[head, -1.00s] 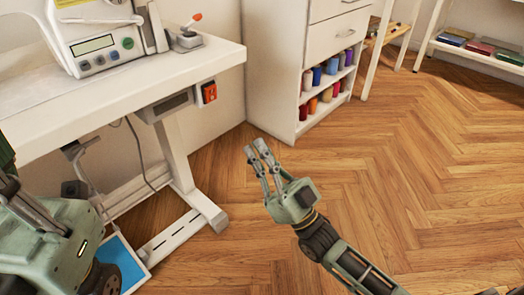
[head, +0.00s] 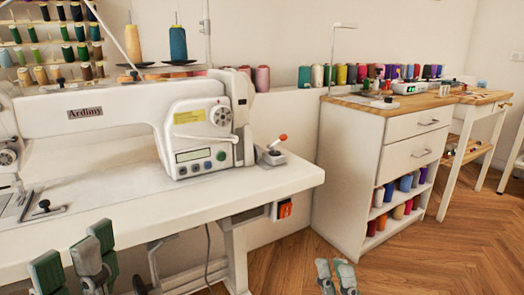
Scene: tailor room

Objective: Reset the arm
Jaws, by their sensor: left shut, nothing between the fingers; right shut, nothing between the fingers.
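My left gripper (head: 88,258) shows at the bottom left of the head view, in front of the sewing table's edge. Its green-grey fingers point up; it is shut and empty, and the rest of that arm is out of the picture. My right gripper (head: 336,275) shows only by its fingertips at the bottom edge, right of centre, over the floor. It is shut and empty.
A white sewing table (head: 265,182) with a sewing machine (head: 110,108) fills the left. A white drawer cabinet (head: 350,165) with thread spools stands to the right. A wooden side table (head: 482,98) is beyond it. The wooden floor (head: 440,255) at lower right is clear.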

